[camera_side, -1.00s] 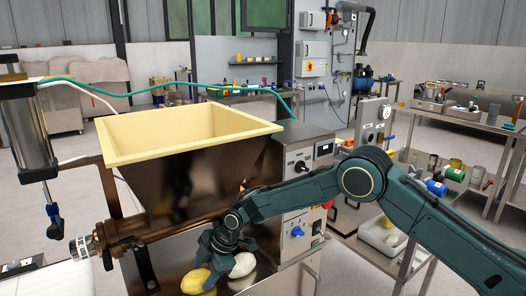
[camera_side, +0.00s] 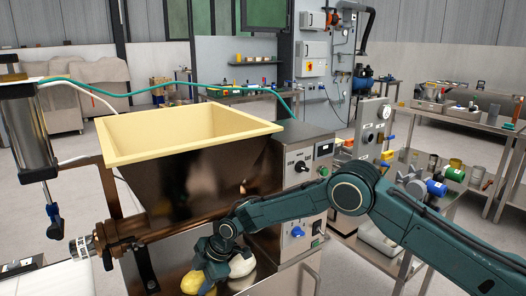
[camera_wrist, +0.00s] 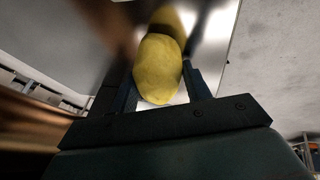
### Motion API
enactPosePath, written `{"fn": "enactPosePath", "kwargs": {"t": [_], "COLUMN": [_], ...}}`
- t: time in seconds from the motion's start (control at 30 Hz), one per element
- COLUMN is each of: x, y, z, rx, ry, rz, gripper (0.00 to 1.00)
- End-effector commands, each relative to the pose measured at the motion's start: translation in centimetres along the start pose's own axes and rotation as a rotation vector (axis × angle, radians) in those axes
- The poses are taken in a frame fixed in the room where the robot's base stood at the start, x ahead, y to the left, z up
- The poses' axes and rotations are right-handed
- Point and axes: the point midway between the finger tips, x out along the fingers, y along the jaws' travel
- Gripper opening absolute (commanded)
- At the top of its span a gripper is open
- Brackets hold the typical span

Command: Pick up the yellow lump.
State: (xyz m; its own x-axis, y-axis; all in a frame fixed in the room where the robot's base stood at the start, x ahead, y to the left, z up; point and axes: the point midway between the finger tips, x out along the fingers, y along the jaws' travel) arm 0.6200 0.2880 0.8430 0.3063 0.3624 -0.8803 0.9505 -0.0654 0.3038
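The yellow lump (camera_side: 195,281) lies on the metal surface below the hopper machine, partly hidden by my gripper (camera_side: 210,275) in the side view. In the wrist view the yellow lump (camera_wrist: 158,66) sits between the two dark fingers of my gripper (camera_wrist: 162,88). The left finger is close against its side, and a narrow gap shows at the right finger. The gripper looks open around the lump. Contact at the left finger cannot be told.
A whitish lump (camera_side: 242,264) lies just right of my gripper. The machine's hopper (camera_side: 190,133) with its cream rim stands behind and above, with a brown pipe (camera_side: 150,232) close by. The control box (camera_side: 303,175) is to the right.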

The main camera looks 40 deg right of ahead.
Motion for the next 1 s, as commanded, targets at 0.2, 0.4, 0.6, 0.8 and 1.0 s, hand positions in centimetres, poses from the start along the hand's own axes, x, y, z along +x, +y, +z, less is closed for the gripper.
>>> {"fn": "enactPosePath", "kwargs": {"t": [0.2, 0.4, 0.6, 0.8, 1.0], "x": [-0.1, -0.4, -1.9, -4.5, -7.1], "y": [0.1, 0.2, 0.8, 1.7, 2.5], "z": [-0.1, -0.2, -0.8, -1.9, -3.0], "rx": [0.0, -0.001, -0.002, -0.001, -0.002], "ry": [0.001, 0.001, 0.002, 0.003, 0.002], "rz": [0.002, 0.002, 0.004, 0.005, 0.003], "gripper": [0.18, 0.18, 0.18, 0.18, 0.18]}}
